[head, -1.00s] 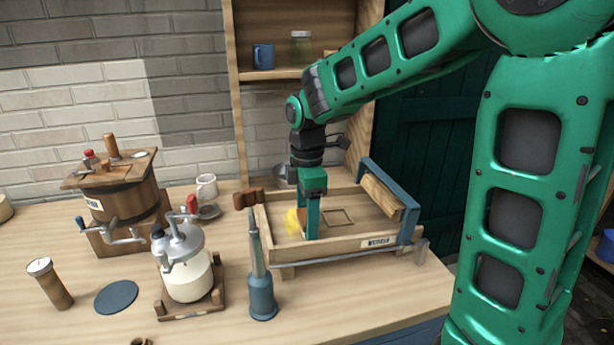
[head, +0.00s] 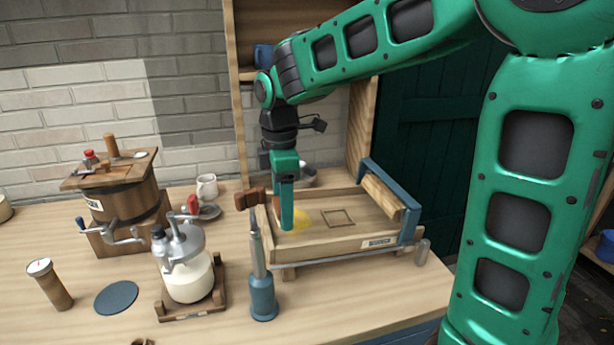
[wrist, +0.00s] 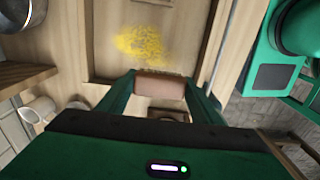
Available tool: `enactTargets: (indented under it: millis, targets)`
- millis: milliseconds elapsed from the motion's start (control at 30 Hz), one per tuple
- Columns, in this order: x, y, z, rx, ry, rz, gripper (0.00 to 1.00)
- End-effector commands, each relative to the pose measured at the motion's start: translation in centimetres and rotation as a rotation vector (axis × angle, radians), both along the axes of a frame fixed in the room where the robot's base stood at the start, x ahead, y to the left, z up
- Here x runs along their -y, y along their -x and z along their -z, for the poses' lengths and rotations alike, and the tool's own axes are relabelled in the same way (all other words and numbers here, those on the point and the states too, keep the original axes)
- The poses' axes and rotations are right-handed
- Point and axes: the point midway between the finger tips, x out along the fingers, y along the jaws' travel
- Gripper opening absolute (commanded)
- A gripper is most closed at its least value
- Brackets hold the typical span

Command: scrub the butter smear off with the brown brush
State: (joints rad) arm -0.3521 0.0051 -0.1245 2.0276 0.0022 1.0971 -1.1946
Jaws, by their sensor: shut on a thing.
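My gripper (head: 287,222) is shut on the brown brush (wrist: 160,87), whose block shows between the two fingers in the wrist view. In the head view the fingers mostly hide the brush. The yellow butter smear (head: 302,217) lies on the floor of the wooden tray (head: 345,245), just right of my gripper. In the wrist view the smear (wrist: 143,45) shows as a thin, speckled patch a little beyond the brush. The gripper points down inside the left end of the tray. I cannot tell whether the bristles touch the tray floor.
A wooden-headed tool (head: 250,198) lies at the tray's left edge, with a blue-based stand (head: 262,290) in front. A glass churn (head: 187,275) and a wooden barrel churn (head: 125,195) stand left. A blue-ended roller (head: 385,198) spans the tray's right end.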

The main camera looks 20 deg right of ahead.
Motion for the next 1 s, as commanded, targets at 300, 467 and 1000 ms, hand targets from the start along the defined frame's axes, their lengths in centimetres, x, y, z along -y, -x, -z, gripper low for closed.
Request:
enactTargets:
  millis: [300, 467, 1000]
  targets:
    - [-0.1, -0.1, -2.9, 0.002, -0.001, -0.001, 0.34]
    - [-0.2, 0.0, -3.6, 0.001, 0.0, -0.003, 0.34]
    - [-0.4, 0.0, -3.8, 0.0, 0.0, -0.007, 0.34]
